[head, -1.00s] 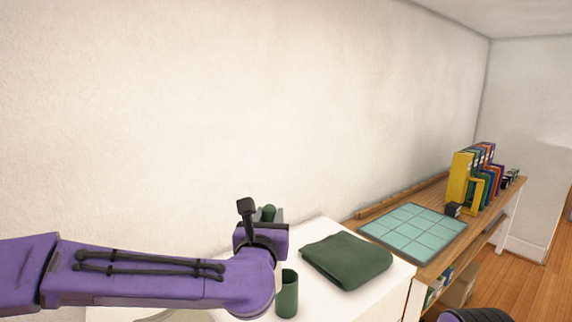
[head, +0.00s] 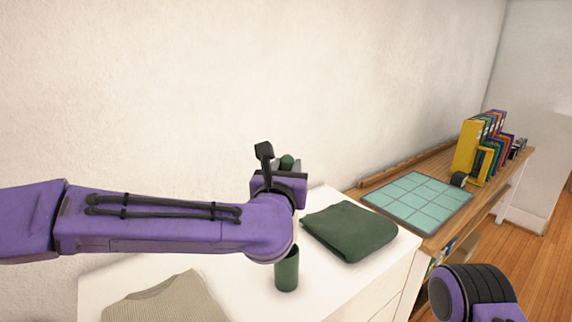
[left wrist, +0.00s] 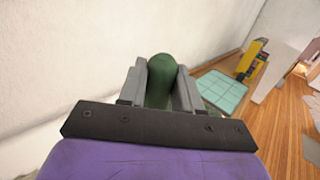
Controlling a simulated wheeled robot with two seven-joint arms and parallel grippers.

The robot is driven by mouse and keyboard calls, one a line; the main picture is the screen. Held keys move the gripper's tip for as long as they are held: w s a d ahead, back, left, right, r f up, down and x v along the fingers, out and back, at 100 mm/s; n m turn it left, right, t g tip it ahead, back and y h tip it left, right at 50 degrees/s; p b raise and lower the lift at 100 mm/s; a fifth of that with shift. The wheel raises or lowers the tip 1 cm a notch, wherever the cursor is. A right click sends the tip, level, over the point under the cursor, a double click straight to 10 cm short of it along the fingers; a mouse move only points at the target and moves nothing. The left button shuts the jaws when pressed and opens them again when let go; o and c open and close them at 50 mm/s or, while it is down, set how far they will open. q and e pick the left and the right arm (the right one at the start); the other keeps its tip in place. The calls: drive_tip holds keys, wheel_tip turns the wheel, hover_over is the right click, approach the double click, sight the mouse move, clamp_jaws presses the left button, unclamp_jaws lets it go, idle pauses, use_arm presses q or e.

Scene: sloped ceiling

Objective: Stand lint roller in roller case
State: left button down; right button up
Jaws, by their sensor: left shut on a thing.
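My left gripper (head: 283,170) is shut on the lint roller. Its rounded dark green end (head: 287,161) shows just above the gripper, behind my wrist. In the left wrist view the green end (left wrist: 162,82) sits between the two grey fingers. The rest of the roller is hidden by my gripper and wrist. The roller case (head: 287,272), a dark green open cup, stands upright on the white top below my left wrist, which overlaps its upper part. The held roller is apart from the case. My right gripper is out of view.
A folded green cloth (head: 349,231) lies right of the case on the white top (head: 245,293). A beige ribbed cloth (head: 167,303) lies front left. A wooden shelf at right holds a teal grid mat (head: 418,200) and several binders (head: 478,145). The wall is behind.

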use_arm(q)
drive_tip(key=w+f+b, duration=0.1)
drive_tip(key=w+f, duration=0.2)
drive_tip(key=f, duration=0.1)
drive_tip(key=shift+w, duration=0.25)
drive_tip(key=s+f+b, duration=0.2)
drive_tip(key=b, duration=0.1)
drive_tip(key=shift+s, duration=0.15)
drive_tip(key=f+b, duration=0.1)
drive_tip(key=w+f+b, duration=0.1)
drive_tip(key=f, duration=0.1)
drive_tip(key=shift+w+b, duration=0.15)
drive_tip(key=shift+b, duration=0.25)
drive_tip(key=shift+s+f+b, duration=0.4)
drive_tip(key=shift+f+b, duration=0.45)
drive_tip(key=shift+b, duration=0.15)
drive_tip(key=shift+w+f, duration=0.25)
drive_tip(key=c, duration=0.7)
unclamp_jaws()
drive_tip(key=shift+s, duration=0.1)
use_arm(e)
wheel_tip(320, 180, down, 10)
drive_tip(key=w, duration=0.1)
